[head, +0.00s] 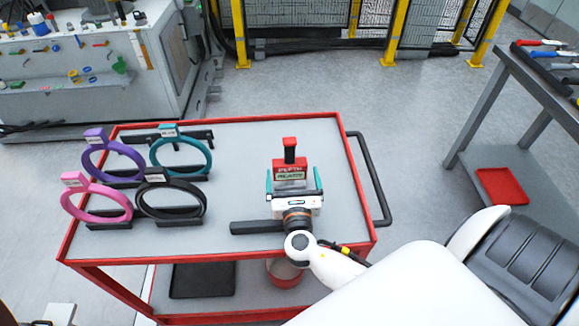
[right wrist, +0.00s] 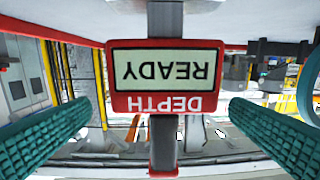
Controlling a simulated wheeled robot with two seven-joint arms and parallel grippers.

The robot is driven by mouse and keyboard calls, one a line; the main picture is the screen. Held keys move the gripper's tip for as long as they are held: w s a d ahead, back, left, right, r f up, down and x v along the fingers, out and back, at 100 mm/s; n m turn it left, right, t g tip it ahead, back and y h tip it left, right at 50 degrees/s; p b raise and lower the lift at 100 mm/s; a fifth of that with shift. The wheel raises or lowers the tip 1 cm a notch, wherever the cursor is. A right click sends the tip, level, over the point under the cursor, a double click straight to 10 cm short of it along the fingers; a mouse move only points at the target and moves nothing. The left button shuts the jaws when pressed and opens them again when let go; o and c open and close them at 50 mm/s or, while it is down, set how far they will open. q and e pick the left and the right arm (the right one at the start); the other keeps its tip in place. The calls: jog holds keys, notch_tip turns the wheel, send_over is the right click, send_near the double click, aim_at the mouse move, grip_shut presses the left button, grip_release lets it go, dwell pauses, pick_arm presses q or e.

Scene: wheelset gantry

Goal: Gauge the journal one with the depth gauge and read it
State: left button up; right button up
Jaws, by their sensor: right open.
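The depth gauge (head: 290,169) stands upright on the cart, a red-framed block with a dark stem and red top. In the right wrist view the gauge (right wrist: 165,75) shows a pale display reading READY, with DEPTH on its red frame, both upside down. My right gripper (head: 294,184) is open, its teal fingers on either side of the gauge. In the right wrist view a gap shows between each finger and the gauge, so my gripper (right wrist: 160,132) is not shut on it. My left gripper is not in view. I cannot make out journal one.
The red-rimmed cart (head: 235,150) holds purple (head: 113,158), teal (head: 180,156), pink (head: 96,200) and black (head: 170,200) rings on stands at left. A dark bar (head: 257,227) lies near the front. The cart's middle is clear. A grey workbench (head: 520,90) stands at right.

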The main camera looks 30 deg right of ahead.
aim_at(290, 169)
jog(key=shift+w+d, duration=0.25)
jog(key=shift+w, duration=0.25)
jog(key=shift+w+d+f, duration=0.1)
jog(key=shift+w+d, duration=0.05)
jog(key=shift+w, duration=0.1)
jog(key=p+x, duration=0.1)
jog(key=x, duration=0.3)
jog(key=shift+w+p, duration=0.2)
jog(key=shift+p, duration=0.1)
jog(key=shift+w+d+f, duration=0.15)
jog(key=shift+w, duration=0.25)
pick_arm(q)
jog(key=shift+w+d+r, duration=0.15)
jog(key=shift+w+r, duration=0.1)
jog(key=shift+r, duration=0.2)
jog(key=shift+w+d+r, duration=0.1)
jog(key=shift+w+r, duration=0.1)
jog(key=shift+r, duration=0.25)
pick_arm(e)
jog(key=c, duration=1.1)
